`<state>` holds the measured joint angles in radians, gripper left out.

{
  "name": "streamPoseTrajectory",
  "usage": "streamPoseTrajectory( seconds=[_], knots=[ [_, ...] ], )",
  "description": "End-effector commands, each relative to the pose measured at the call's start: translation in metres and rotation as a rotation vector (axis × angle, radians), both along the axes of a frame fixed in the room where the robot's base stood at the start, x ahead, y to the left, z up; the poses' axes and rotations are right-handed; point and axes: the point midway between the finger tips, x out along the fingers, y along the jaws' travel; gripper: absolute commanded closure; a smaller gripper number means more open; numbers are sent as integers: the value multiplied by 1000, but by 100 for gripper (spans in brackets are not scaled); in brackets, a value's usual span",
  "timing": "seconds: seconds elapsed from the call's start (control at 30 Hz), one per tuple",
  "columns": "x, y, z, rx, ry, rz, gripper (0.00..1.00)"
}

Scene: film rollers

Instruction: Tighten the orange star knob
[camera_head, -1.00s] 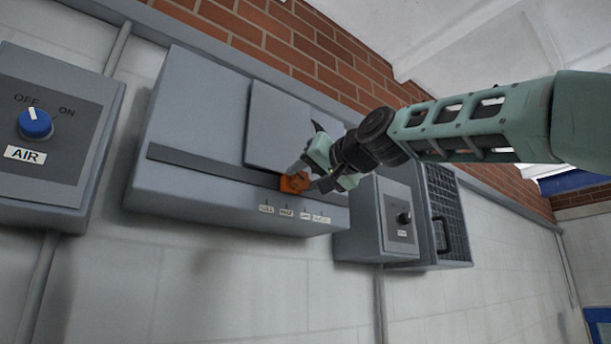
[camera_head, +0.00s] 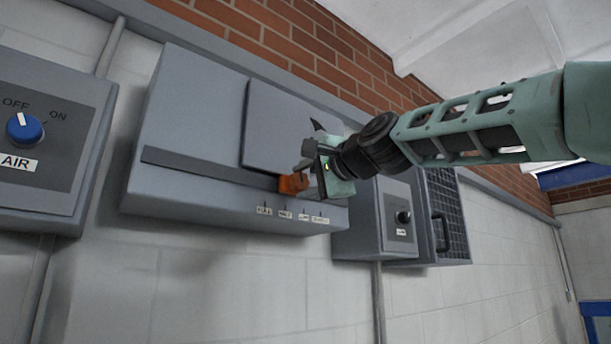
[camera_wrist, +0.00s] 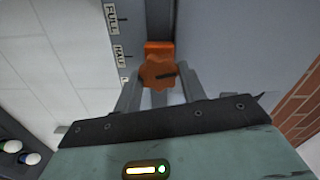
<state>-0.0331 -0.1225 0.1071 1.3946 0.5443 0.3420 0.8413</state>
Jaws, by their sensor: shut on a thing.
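The orange star knob (camera_head: 292,184) sits on an orange block at the lower right of the grey wall box, at the edge of a dark slot. In the wrist view the knob (camera_wrist: 157,73) has a lobed face with a dark line on it, and an orange block shows behind it. My gripper (camera_head: 304,181) is shut on the knob, with one finger on each side of it in the wrist view (camera_wrist: 158,88). In the head view the gripper body hides part of the knob. A scale with labels such as FULL and HALF (camera_wrist: 115,35) runs beside the slot.
The grey box has a raised plate (camera_head: 285,125) just above the knob. A blue AIR dial (camera_head: 25,128) is on a box at left, pointing near OFF. A smaller box with a black knob (camera_head: 403,217) and a grille panel (camera_head: 446,215) stand to the right.

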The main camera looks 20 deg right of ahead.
Motion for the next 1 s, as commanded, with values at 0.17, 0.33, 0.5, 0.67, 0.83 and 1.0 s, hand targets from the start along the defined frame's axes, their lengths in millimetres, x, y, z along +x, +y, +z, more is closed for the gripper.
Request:
streamPoseTrajectory(
  seconds=[0.17, 0.33, 0.5, 0.67, 0.83, 1.0],
  knots=[
    [0, -1, 0, 87, 29, -1, 82],
    [0, -1, 0, 140, 46, -1, 82],
    [0, 0, -1, 160, 53, 0, 82],
    [0, 0, -1, 165, 55, 0, 82],
    [0, 0, -1, 164, 54, 0, 82],
    [0, 0, -1, 163, 54, 0, 37]
  ],
)
